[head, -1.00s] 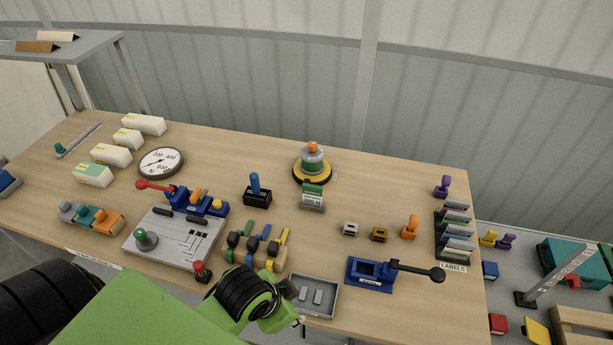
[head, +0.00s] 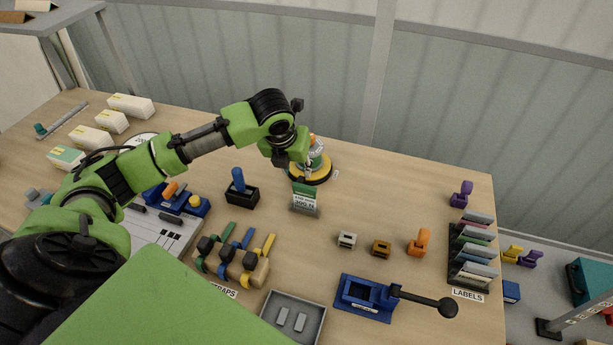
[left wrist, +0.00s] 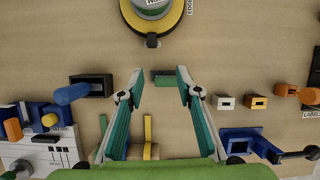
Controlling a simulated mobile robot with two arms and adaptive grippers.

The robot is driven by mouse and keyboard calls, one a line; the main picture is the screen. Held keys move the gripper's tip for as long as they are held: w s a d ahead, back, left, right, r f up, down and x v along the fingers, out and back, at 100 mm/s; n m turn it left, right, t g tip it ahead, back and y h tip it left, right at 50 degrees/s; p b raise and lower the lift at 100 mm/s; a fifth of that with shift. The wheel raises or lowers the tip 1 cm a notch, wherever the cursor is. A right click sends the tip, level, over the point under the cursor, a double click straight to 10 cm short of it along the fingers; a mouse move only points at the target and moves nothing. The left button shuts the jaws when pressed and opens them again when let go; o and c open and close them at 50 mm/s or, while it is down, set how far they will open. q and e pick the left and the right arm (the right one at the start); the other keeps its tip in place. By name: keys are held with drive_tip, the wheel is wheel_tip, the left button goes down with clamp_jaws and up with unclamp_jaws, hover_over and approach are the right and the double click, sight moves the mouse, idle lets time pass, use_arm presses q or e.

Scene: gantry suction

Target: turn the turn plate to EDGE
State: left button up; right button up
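The turn plate (head: 316,174) is a round yellow disc on a dark base, carrying a grey-green cylinder with an orange top. It stands at the back middle of the table. In the left wrist view the turn plate (left wrist: 176,26) is cut off by the top edge, with a dark tab at its near side and an EDGE label (left wrist: 190,7) to its right. My left gripper (head: 305,166) is in front of the plate's left part in the head view and hides some of it. In the wrist view its fingers (left wrist: 160,72) are apart, with nothing held. My right gripper is not in view.
A card stand with a green top (head: 305,199) is close in front of the plate. A black box with a blue handle (head: 241,192) is to its left. Strap holders (head: 236,262), a grey tray (head: 294,318) and a blue lever fixture (head: 366,297) lie nearer.

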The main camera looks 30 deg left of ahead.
use_arm(q)
drive_tip(key=a, duration=0.1)
drive_tip(key=p, duration=0.2)
approach(300, 180)
drive_tip(key=shift+m, duration=0.4)
drive_tip(key=x, duration=0.6)
drive_tip(key=shift+w+f, duration=0.1)
drive_tip(key=shift+f, duration=0.25)
drive_tip(key=shift+x, duration=0.9)
clamp_jaws()
